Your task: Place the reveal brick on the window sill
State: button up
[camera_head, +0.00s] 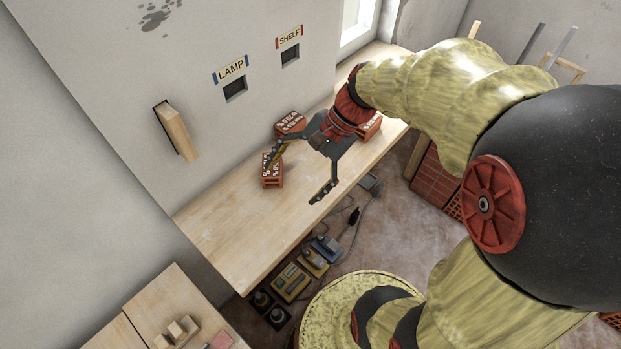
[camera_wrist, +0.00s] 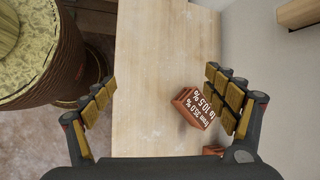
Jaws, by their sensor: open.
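My gripper (camera_head: 292,183) is open and empty above the wooden bench; its spread fingers also show in the wrist view (camera_wrist: 158,85). A red brick with white lettering (camera_head: 272,178) lies on the bench by the wall-side finger, partly behind it. In the wrist view a lettered brick (camera_wrist: 190,107) reads roughly "from 20.0 % to 10.5 %", beside the right finger. A second lettered brick (camera_head: 290,123) lies near the wall, and a third (camera_head: 370,127) is partly hidden by my wrist. I cannot tell which is the reveal brick. The window's ledge (camera_head: 357,37) shows at the top.
The wall has slots labelled LAMP (camera_head: 235,88) and SHELF (camera_head: 290,54) and a protruding wooden block (camera_head: 176,132). The bench (camera_head: 225,235) is clear at its near left end. Boxes and cables (camera_head: 312,262) lie on the floor below.

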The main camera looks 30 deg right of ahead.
jog(key=s+r+n+t+h, duration=0.4)
jog(key=s+r+n+h, duration=0.2)
jog(key=n, duration=0.6)
notch_tip(320, 180, up, 2)
jog(key=shift+s+r+h, duration=0.2)
jog(key=shift+s+h, duration=0.1)
jog(key=shift+s, duration=0.75)
jog(key=shift+c, duration=0.4)
